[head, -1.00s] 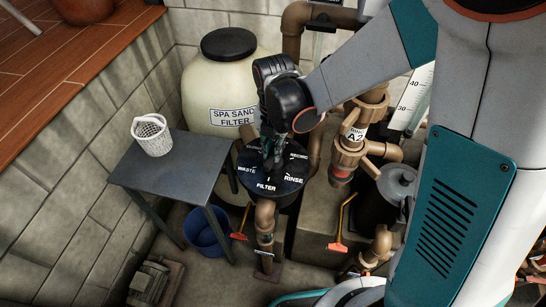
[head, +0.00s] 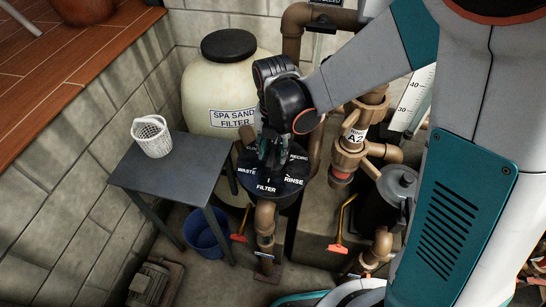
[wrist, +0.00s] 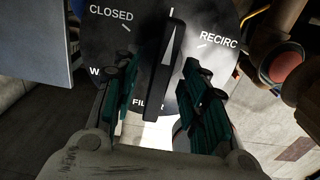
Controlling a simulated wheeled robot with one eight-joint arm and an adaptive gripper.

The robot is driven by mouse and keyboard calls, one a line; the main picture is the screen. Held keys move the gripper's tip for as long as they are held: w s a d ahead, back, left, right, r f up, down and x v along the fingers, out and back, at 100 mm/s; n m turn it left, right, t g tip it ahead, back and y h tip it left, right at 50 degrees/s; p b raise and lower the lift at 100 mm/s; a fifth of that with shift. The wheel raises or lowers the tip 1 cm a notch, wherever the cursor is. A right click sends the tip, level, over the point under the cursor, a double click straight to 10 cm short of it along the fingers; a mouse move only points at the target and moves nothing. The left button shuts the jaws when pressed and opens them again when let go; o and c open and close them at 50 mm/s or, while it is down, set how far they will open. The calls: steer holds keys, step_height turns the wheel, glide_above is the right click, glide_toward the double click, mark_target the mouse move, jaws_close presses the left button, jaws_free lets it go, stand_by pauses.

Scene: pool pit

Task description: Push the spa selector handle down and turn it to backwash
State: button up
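The spa selector valve (head: 283,193) is a round black plate with white labels in front of the sand filter. Its black handle (wrist: 166,65) bears a pale arrow that points up in the wrist view, between CLOSED and RECIRC; its lower end lies near FILTER. WASTE and RINSE also show in the head view; I cannot make out the backwash label. My gripper (wrist: 159,76) is over the plate with its fingers apart, one on each side of the handle, with visible gaps. In the head view my gripper (head: 270,150) hides much of the plate and the handle.
The cream spa sand filter tank (head: 222,85) stands behind the valve. A grey table (head: 180,170) with a white basket (head: 151,136) is at the left, with a blue bucket (head: 203,232) beneath. Brown pipes (head: 351,150) and orange-handled valves (head: 337,248) stand at the right.

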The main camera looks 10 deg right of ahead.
steer(key=shift+r+p, duration=2.45)
steer(key=shift+r, duration=1.15)
steer(key=shift+f, duration=0.1)
